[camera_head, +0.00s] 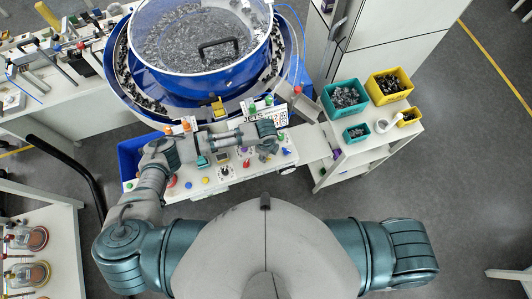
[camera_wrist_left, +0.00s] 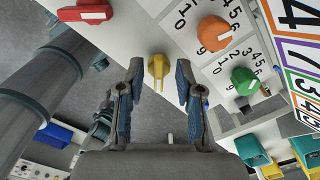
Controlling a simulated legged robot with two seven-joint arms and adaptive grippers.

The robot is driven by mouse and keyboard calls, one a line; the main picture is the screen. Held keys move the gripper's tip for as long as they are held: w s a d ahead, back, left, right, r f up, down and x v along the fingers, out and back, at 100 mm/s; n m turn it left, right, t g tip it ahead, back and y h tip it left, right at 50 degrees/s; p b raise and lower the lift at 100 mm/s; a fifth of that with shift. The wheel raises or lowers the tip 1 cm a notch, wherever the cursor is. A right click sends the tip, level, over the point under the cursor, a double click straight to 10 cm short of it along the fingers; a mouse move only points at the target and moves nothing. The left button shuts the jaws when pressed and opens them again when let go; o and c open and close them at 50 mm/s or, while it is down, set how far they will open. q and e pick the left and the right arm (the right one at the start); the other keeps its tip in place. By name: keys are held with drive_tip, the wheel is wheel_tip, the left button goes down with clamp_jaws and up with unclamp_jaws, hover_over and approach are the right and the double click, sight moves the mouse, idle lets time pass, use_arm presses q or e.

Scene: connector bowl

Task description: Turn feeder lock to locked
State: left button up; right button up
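My left gripper (camera_wrist_left: 160,70) is open in the left wrist view, one finger on each side of a yellow knob (camera_wrist_left: 157,64). The knob has a pale pointer directed down the picture. I cannot tell whether a finger touches it. No label naming the feeder lock is readable. In the head view, my left arm reaches over the control panel (camera_head: 232,178), with the left gripper (camera_head: 270,131) near its right end. My right gripper is out of view.
A red knob (camera_wrist_left: 85,13), an orange knob (camera_wrist_left: 213,33) and a green knob (camera_wrist_left: 243,80) sit near the yellow one. The blue feeder bowl (camera_head: 190,85) stands behind the panel. Parts bins (camera_head: 389,86) stand on a cabinet to the right.

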use_arm(q)
drive_tip(key=shift+r, duration=0.1)
wheel_tip(320, 180, up, 12)
idle(0.4)
drive_tip(key=shift+d+f, duration=0.1)
drive_tip(key=shift+f, duration=0.1)
